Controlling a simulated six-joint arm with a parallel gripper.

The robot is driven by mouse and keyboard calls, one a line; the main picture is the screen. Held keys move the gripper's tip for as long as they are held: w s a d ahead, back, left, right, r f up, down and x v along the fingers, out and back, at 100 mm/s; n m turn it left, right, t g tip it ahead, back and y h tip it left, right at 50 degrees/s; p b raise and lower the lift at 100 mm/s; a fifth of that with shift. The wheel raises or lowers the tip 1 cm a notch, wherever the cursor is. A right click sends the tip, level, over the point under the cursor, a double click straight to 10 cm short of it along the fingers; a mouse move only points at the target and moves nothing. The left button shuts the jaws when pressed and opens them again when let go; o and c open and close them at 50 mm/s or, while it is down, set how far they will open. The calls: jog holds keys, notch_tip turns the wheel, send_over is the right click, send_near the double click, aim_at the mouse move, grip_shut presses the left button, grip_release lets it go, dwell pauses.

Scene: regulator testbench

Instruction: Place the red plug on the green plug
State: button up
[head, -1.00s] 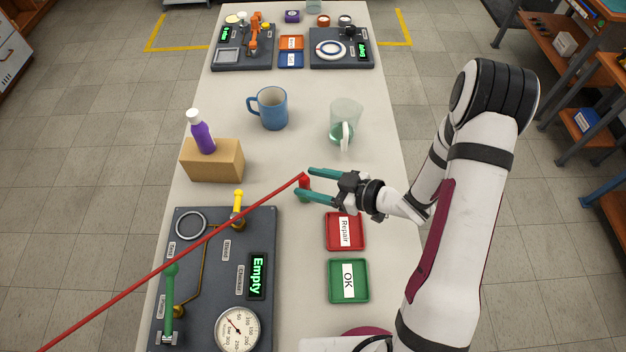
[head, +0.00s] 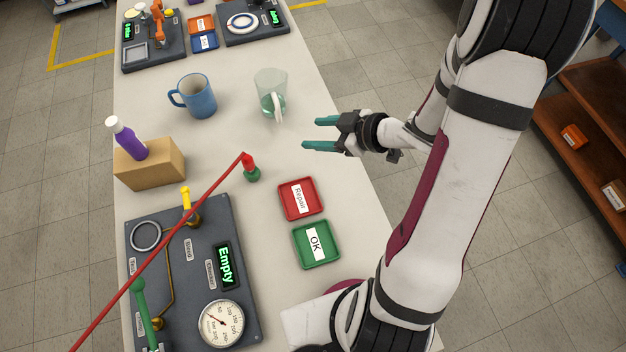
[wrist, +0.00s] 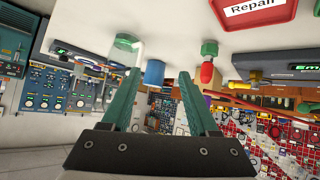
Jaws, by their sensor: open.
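The red plug (head: 248,160), with its long red hose, stands on top of the green plug (head: 252,176) on the white table. The two are in line and look touching. In the wrist view, which is upside down, the red plug (wrist: 206,72) also adjoins the green plug (wrist: 209,48). My gripper (head: 312,133) is open and empty. It is to the right of the plugs and farther back, clear of both. Its teal fingers (wrist: 157,98) are spread in the wrist view with nothing between them.
A glass pitcher (head: 270,90) stands behind the plugs, near my fingertips, and a blue mug (head: 198,98) is left of it. The red Repair tray (head: 299,215) and green OK tray (head: 335,248) lie in front. The testbench panel (head: 215,312) is at the left front.

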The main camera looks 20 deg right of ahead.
jog(key=w+d+r+m+h, duration=0.2)
jog(key=d+r+m+h, duration=0.1)
jog(key=d+h, duration=0.2)
jog(key=s+d+r+m+g+h, duration=0.2)
jog(key=s+r+m+g+h, duration=0.1)
jog(key=s+r+m+h, duration=0.35)
jog(key=s+a+r+m+g+y, duration=0.2)
jog(key=s+a+m+g+y, duration=0.3)
jog(key=s+a, duration=1)
jog(key=s+y, duration=0.1)
jog(key=s, duration=0.3)
jog(key=shift+m, duration=0.35)
jog(key=shift+a+r+y, duration=0.1)
jog(key=shift+y, duration=0.15)
